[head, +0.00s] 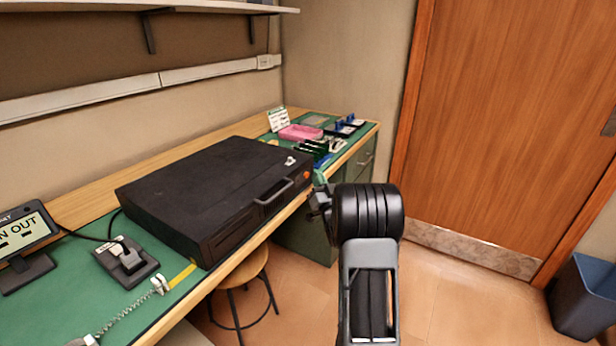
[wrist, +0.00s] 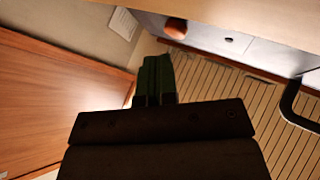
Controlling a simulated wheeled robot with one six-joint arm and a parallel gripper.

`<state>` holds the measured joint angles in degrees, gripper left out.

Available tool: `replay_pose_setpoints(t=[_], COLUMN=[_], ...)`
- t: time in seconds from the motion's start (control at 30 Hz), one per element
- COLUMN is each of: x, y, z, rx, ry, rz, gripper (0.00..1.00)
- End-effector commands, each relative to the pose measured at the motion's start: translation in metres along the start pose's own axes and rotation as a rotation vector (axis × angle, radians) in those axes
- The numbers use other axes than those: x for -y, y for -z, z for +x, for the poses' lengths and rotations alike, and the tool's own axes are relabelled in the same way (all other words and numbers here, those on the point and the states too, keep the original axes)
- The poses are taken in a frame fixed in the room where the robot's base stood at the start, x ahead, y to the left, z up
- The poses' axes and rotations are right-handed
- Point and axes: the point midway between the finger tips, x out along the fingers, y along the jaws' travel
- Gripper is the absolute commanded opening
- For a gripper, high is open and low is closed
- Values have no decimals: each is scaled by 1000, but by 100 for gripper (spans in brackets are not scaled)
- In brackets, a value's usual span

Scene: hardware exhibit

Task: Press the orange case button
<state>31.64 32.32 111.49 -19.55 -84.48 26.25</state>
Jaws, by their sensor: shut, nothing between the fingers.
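The black case (head: 205,180) lies closed on the green-topped bench. Its front has a handle (head: 272,194), and the orange button (head: 307,175) is near the right end of that front. In the wrist view the orange button (wrist: 175,28) shows at the top, above and slightly right of my fingertips. My gripper (head: 319,177) is shut and empty, with its green fingers close to the right end of the case front. The fingers (wrist: 155,60) show together in the wrist view. A gap shows between them and the button in the wrist view; its depth is hard to tell.
A pink tray (head: 300,132) and small tools lie on the bench beyond the case. A stool (head: 240,272) stands under the bench edge. A wooden door (head: 500,120) and a blue bin (head: 583,297) are at the right. Floor in front of the door is clear.

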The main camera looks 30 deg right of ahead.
Motion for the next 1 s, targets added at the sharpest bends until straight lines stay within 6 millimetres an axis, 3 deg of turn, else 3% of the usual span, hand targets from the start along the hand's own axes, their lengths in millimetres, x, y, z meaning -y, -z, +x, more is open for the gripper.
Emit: replay_pose_setpoints(t=[1.0], x=[4], y=[-4], z=[6], rx=[0], ry=[0], rz=[0], gripper=[0])
